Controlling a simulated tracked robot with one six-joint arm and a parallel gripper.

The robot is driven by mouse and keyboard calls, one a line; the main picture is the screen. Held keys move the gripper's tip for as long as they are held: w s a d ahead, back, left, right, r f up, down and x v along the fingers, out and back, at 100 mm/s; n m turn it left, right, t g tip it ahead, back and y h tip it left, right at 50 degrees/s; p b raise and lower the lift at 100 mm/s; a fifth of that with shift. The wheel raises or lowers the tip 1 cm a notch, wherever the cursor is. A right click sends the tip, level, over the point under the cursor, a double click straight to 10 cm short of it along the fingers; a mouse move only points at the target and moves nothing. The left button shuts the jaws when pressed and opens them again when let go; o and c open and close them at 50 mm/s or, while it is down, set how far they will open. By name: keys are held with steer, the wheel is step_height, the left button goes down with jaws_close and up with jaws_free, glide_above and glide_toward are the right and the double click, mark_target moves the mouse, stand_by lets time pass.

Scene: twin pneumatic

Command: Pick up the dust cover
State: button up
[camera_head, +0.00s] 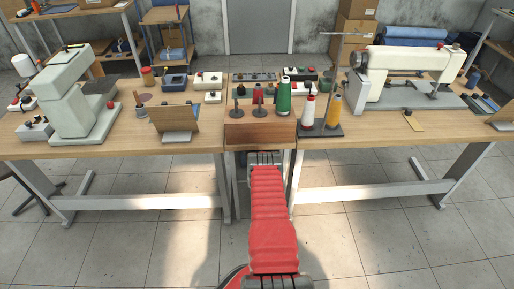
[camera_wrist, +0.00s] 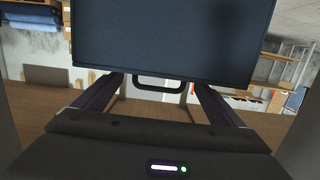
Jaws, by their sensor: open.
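In the wrist view, a large flat dark panel (camera_wrist: 170,40) fills the upper middle; it appears to be the dust cover. A black loop handle (camera_wrist: 158,87) sticks out from its lower edge. My gripper (camera_wrist: 155,103) is open, with one finger on each side of the handle. The handle lies between the fingers, and I see no clear contact. In the head view, my red arm reaches to the gap between two tables, below a brown wooden box front (camera_head: 260,133). My fingers are hidden there, and the dark panel cannot be picked out.
A white sewing machine (camera_head: 415,72) stands on the right table and a pale machine (camera_head: 78,98) on the left. Thread cones, green (camera_head: 284,97) and yellow (camera_head: 334,110), stand near the box. Control boxes (camera_head: 208,79) lie behind. Floor in front is clear.

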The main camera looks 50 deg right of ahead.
stand_by(0.6)
steer(key=shift+w, duration=0.1)
steer(key=c, duration=1.6)
steer(key=shift+r, duration=0.15)
